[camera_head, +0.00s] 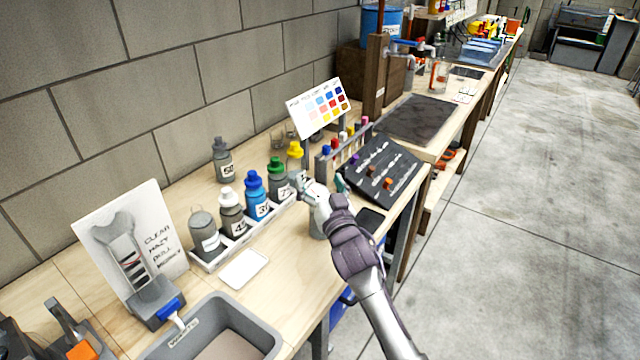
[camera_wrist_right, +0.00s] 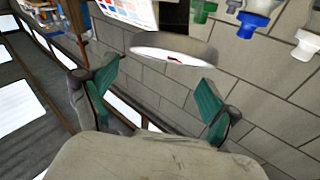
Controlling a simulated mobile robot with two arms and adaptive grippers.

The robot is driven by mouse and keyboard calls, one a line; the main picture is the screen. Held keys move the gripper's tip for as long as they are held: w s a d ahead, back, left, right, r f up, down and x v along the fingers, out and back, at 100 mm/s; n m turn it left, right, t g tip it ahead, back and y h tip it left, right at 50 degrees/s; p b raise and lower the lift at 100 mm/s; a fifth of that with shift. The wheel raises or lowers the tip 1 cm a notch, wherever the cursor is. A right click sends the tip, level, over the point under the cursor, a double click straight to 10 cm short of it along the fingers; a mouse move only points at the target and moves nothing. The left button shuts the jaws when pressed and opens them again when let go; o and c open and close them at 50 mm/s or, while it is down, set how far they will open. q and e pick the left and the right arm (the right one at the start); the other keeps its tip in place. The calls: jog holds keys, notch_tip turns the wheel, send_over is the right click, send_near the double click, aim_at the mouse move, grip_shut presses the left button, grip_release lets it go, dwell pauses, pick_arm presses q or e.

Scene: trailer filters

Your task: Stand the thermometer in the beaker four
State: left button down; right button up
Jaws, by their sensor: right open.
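My right gripper (camera_head: 323,182) is over the bench near the front edge, beside the row of bottles. Its green-padded fingers stand apart in the wrist view (camera_wrist_right: 158,90). A grey round thing with a pale top (camera_wrist_right: 172,48) shows between and beyond the fingertips; I cannot tell whether they touch it. A grey cylinder (camera_head: 316,228) shows partly under the gripper in the head view. A clear glass vessel (camera_head: 438,76) with something reddish stands far along the bench. Small glass vessels (camera_head: 278,139) stand near the wall. I cannot make out a thermometer or a beaker marked four. My left gripper is out of view.
Capped, numbered bottles (camera_head: 257,197) stand in a pale rack. A colour chart (camera_head: 321,107), a tube rack (camera_head: 344,150) and a tilted dark board (camera_head: 383,172) are close by. A grey bin (camera_head: 270,340) and a white card (camera_head: 243,269) lie nearer. The floor right is clear.

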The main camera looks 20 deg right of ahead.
jog(key=s+f+n+g, duration=0.1)
jog(key=s+f+g, duration=0.5)
jog(key=s, duration=0.8)
jog(key=s+d+f+n+g, duration=0.15)
jog(key=s+f+g, duration=0.45)
jog(key=s, duration=0.7)
jog(key=s+f+n+g, duration=0.1)
jog(key=s+f+g, duration=0.3)
jog(key=s+f, duration=0.7)
jog(key=s+f+g, duration=0.1)
jog(key=s+f, duration=0.1)
jog(key=f, duration=0.9)
jog(key=s+f, duration=0.2)
jog(key=f, duration=0.9)
jog(key=s+d+f+g, duration=0.1)
jog(key=s+d+f, duration=0.1)
jog(key=s+f, duration=1.5)
jog(key=shift+s+d+n+g, duration=0.15)
jog(key=shift+d+n+g, duration=0.15)
jog(key=shift+d+n, duration=0.1)
